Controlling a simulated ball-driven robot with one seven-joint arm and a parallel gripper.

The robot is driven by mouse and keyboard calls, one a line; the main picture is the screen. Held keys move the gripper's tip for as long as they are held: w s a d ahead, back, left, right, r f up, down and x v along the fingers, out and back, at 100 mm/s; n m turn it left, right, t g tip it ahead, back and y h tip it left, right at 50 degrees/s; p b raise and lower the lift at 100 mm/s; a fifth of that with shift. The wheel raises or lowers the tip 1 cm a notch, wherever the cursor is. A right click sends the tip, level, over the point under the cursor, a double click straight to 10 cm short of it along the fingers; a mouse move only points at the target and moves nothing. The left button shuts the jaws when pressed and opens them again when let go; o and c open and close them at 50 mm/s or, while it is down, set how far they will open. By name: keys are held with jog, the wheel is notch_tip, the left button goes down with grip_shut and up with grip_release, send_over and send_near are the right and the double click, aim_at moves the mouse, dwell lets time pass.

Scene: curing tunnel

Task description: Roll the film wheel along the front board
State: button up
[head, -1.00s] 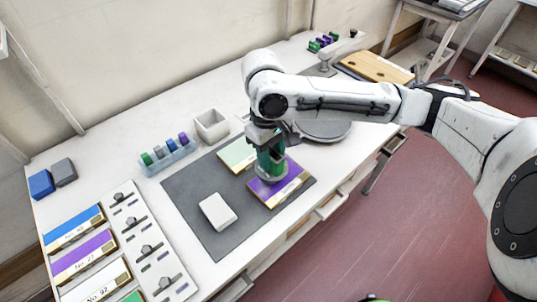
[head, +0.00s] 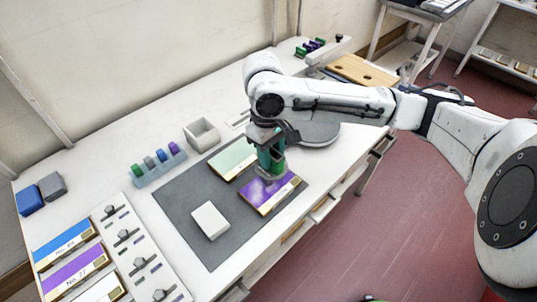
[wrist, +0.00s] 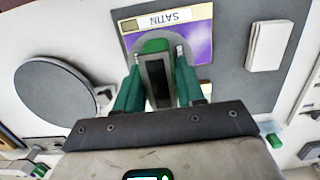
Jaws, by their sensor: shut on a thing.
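The front board (head: 262,196) is purple with a pale label strip along its near edge. It lies on the grey mat, and pale streaks show on its face. In the wrist view the board (wrist: 200,45) carries the label "SATIN", upside down. My gripper (head: 268,168) is over the board's far edge. In the wrist view its green fingers (wrist: 157,85) are shut on the film wheel (wrist: 155,46), which shows a green top and a grey-black body. The wheel appears low against the board, but its contact line is hidden.
A pale green board (head: 232,158) lies behind on the grey mat (head: 192,188). A white block (head: 210,221) sits at the mat's front left. A white open box (head: 202,133) and a rack of coloured rollers (head: 158,165) stand behind. A round grey plate (head: 318,134) is right of my gripper.

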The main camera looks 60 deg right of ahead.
jog(key=shift+s+d, duration=0.1)
jog(key=shift+d, duration=0.3)
jog(key=shift+s+d, duration=0.25)
jog(key=shift+d, duration=0.55)
jog(key=shift+s+d+f, duration=0.1)
jog(key=shift+s+d, duration=0.15)
jog(key=shift+d, duration=0.55)
notch_tip(320, 180, up, 7)
jog(key=p, duration=0.7)
jog(key=shift+w, duration=0.1)
